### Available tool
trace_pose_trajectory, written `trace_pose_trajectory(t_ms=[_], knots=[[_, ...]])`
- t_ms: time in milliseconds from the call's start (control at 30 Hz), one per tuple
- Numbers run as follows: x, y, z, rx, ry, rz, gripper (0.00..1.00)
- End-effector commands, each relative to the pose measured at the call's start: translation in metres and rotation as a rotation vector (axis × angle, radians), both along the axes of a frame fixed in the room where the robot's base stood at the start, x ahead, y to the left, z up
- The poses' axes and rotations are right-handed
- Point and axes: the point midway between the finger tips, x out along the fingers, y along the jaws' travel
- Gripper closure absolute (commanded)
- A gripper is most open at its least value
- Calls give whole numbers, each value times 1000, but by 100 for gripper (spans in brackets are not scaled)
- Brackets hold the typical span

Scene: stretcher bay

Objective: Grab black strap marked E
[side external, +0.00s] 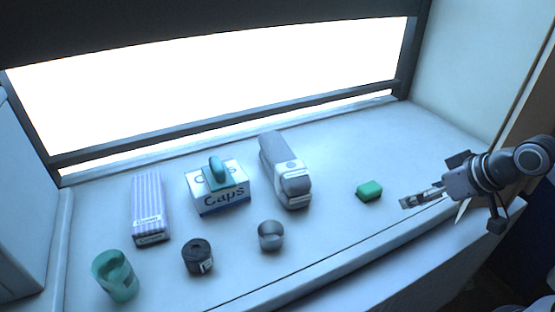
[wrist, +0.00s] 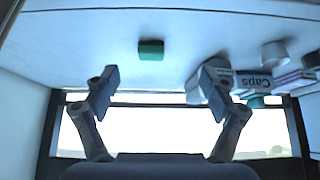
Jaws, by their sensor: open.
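The black strap (side external: 198,257) is a small dark roll standing on the white counter, front left of centre in the side external view. A pale label with a dark letter is on its front; the letter is too small to read surely. My gripper (side external: 428,188) is at the right, over the counter's right part, well away from the strap. In the wrist view my gripper (wrist: 162,74) shows two fingers spread wide with nothing between them. I cannot pick out the strap surely in the wrist view.
Near the strap are a metal cup (side external: 271,236), a green cup (side external: 115,276) and a striped box (side external: 150,209). Behind are a Caps box (side external: 222,199) with a teal item on it and a grey bottle-like object (side external: 285,170). A green block (side external: 369,190) lies nearest my gripper.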

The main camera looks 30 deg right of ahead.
Motion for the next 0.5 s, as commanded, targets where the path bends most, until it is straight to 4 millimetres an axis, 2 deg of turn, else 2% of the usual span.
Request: trace_pose_trajectory(t_ms=[167, 267, 500], knots=[[2, 2, 2, 1, 4, 4, 16], [11, 8, 12, 4, 19, 20, 16], [58, 48, 52, 16, 106, 96, 16]])
